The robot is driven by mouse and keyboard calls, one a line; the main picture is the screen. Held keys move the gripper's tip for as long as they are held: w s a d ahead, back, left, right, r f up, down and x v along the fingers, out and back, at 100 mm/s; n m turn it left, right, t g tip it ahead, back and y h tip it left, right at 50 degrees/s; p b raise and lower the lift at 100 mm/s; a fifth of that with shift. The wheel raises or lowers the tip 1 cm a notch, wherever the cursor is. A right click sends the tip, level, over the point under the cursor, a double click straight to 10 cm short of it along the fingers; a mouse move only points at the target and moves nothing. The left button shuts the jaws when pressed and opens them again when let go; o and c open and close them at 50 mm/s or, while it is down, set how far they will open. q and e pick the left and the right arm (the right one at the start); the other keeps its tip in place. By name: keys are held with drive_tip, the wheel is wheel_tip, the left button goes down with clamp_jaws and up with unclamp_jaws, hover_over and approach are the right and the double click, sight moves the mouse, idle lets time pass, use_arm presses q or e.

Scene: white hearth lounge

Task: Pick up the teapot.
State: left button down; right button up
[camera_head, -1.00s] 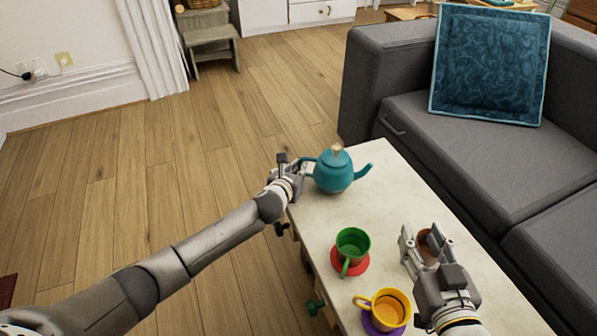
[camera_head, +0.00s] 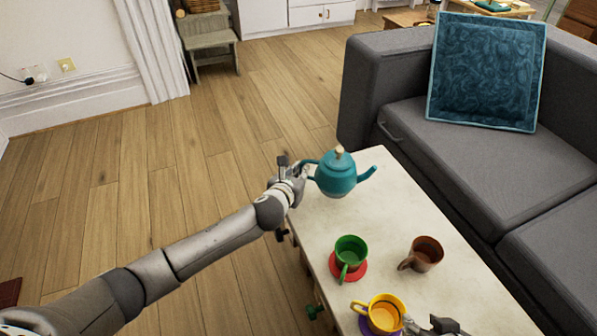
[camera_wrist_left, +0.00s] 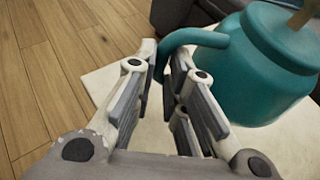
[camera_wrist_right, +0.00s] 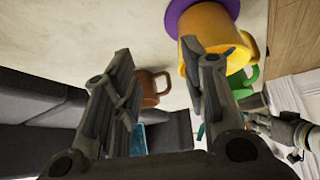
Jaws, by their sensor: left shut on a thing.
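The teal teapot (camera_head: 338,176) is upright at the far end of the pale table (camera_head: 395,195), its spout to the right. I cannot tell whether its base touches the table. My left gripper (camera_head: 299,170) is shut on the teapot's handle at its left side. In the left wrist view the handle (camera_wrist_left: 195,39) passes between the fingers, with the teapot body (camera_wrist_left: 262,75) to the right. My right gripper (camera_wrist_right: 157,52) is open and empty near the yellow cup; only part of it shows at the bottom of the head view.
On the table are a green cup (camera_head: 351,250) on a red saucer (camera_head: 360,270), a brown cup (camera_head: 426,252), and a yellow cup (camera_head: 384,312) on a purple saucer (camera_head: 366,325). A grey sofa (camera_head: 460,150) stands along the right. Open wooden floor (camera_head: 200,170) lies left.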

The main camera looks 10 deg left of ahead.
drive_tip(key=s+f+g+p, duration=0.1)
drive_tip(key=s+d+f+g+p, duration=0.1)
drive_tip(key=s, duration=0.1)
drive_tip(key=s+f+g+p, duration=0.1)
drive_tip(key=p, duration=0.1)
drive_tip(key=shift+s+d+h, duration=0.25)
drive_tip(key=shift+s+h, duration=0.05)
drive_tip(key=shift+h, duration=0.1)
use_arm(q)
drive_tip(key=s+d+r, duration=0.4)
drive_tip(key=s+r, duration=0.3)
drive_tip(key=s, duration=0.3)
drive_tip(key=shift+s, duration=0.15)
use_arm(e)
drive_tip(key=shift+x, duration=1.1)
use_arm(q)
drive_tip(key=shift+r, duration=0.1)
use_arm(e)
drive_tip(key=shift+s, duration=0.2)
